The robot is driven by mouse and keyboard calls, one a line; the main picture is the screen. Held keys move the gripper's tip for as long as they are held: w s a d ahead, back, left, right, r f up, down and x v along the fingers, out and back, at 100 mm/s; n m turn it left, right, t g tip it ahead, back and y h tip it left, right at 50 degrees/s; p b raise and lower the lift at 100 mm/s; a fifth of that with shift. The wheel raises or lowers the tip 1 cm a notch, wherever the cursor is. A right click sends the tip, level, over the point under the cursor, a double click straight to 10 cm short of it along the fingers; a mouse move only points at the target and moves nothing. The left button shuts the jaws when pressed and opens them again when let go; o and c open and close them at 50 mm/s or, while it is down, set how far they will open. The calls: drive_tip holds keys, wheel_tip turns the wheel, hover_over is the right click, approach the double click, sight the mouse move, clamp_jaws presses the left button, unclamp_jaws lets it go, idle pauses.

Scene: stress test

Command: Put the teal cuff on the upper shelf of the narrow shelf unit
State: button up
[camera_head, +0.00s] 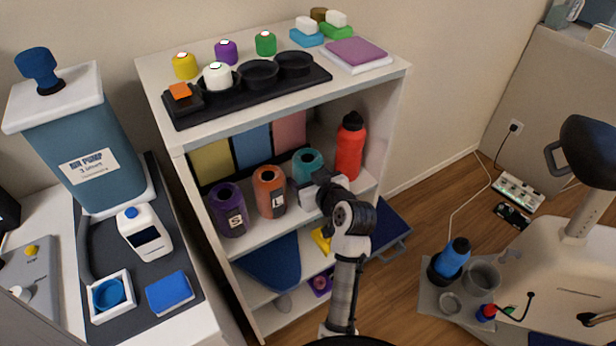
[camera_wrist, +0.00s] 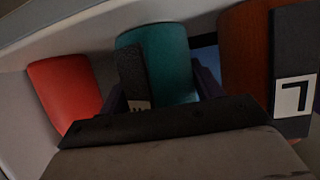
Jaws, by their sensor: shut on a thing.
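The teal cuff (camera_head: 307,162) is an upright cylinder inside the narrow shelf unit (camera_head: 284,231), level with the shelf below the top board. My gripper (camera_head: 316,188) reaches in from the front and is shut on it. In the wrist view the teal cuff (camera_wrist: 168,58) sits between the fingers of my gripper (camera_wrist: 162,92), with a dark label strip on its face. Its lower part is hidden by the gripper, so I cannot tell whether it touches the board. An orange cuff (camera_head: 269,190) marked L and a purple cuff (camera_head: 228,210) marked S stand to its left.
A red bottle (camera_head: 350,146) stands close to the right of the teal cuff. Coloured folders (camera_head: 252,147) stand behind the cuffs. The top board holds a black tray (camera_head: 246,92) with small pots. A blue case (camera_head: 390,228) stands right of the unit, near my arm.

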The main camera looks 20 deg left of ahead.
drive_tip(key=shift+f, duration=0.1)
drive_tip(key=o, duration=1.2)
drive_tip(key=shift+c, duration=0.2)
drive_tip(key=shift+d+r, duration=0.1)
drive_tip(key=shift+r, duration=0.15)
drive_tip(key=b+v, duration=0.2)
drive_tip(key=v, duration=0.9)
drive_tip(key=shift+s+d, duration=0.3)
